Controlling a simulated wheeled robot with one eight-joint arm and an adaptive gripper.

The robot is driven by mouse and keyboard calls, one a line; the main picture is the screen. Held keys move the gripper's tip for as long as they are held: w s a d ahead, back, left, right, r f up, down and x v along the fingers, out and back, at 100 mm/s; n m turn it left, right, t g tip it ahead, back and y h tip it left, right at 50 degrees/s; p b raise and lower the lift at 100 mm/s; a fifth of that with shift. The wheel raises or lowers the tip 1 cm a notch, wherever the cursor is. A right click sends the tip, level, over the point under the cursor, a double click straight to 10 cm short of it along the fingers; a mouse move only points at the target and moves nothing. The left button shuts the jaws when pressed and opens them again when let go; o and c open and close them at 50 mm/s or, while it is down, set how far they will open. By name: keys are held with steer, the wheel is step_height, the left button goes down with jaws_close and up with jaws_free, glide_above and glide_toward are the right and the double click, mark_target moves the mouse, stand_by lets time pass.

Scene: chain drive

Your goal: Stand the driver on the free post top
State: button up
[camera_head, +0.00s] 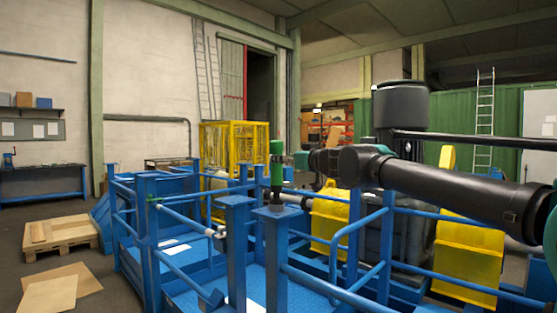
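The driver (277,168), green on top and dark below, is upright in the middle of the view. Its lower end meets the flat top of a blue post (278,212) in the picture; I cannot tell whether it rests there or hangs just above. A second blue post (237,201), just to the left, has a bare top. My gripper (291,160) comes in from the right at the driver's upper part. Its fingers are small and dark here, and I cannot tell whether they grip the driver.
Blue railings (175,265) surround the posts. Yellow guards (468,262) stand to the right, and a yellow cage (235,145) stands behind. A wooden pallet (60,235) and flat boards (60,288) lie on the floor at left. My dark arm crosses the right side.

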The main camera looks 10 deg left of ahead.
steer(key=v, duration=0.8)
steer(key=shift+s+f, duration=0.1)
